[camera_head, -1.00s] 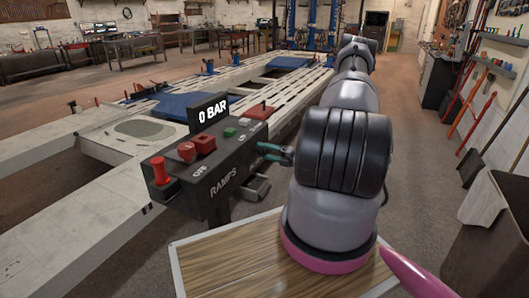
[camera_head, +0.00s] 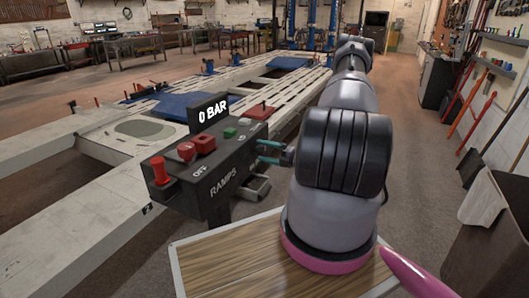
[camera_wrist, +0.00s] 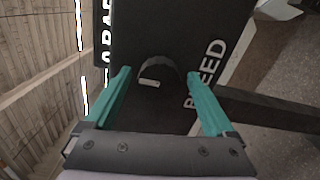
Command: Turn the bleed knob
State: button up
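The bleed knob (camera_wrist: 158,71) is a dark round knob with a short white mark, on the dark face of the control box (camera_head: 222,170). The word BLEED is printed beside it in the wrist view. My gripper (camera_wrist: 161,78) is open, with one teal finger on each side of the knob in that view. Whether the fingertips reach down around it or stop short, I cannot tell. In the head view my gripper (camera_head: 268,153) points at the box's right part, and the knob cannot be made out there. The display (camera_head: 209,110) on the box reads 0 BAR.
A red mushroom button (camera_head: 160,170), red switches (camera_head: 204,144) and a green button (camera_head: 230,133) sit on the box top. A pale frame bench (camera_head: 100,215) lies behind and left. A wood-topped surface (camera_head: 230,262) is in front.

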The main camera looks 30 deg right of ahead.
jog(key=v, duration=1)
jog(key=shift+s+d, duration=0.25)
jog(key=shift+s, duration=0.05)
jog(key=s+a+r+n+g, duration=0.1)
jog(key=a+r+n+g, duration=0.6)
jog(key=r+n, duration=0.45)
jog(key=s+a+r+n+g, duration=0.1)
jog(key=a+r+n+g, duration=0.4)
jog(key=a+r+n, duration=0.45)
jog(key=s+a+r+n+t+h, duration=0.2)
jog(key=s+r+n+h, duration=0.2)
jog(key=s+r+n, duration=0.4)
jog(key=s+a+r+n+t+h, duration=0.3)
jog(key=s+r+n+h, duration=0.2)
jog(key=s+r+n, duration=0.3)
notch_tip(320, 180, up, 7)
jog(key=n, duration=0.3)
jog(key=shift+a+n, duration=0.2)
jog(key=shift+n, duration=0.2)
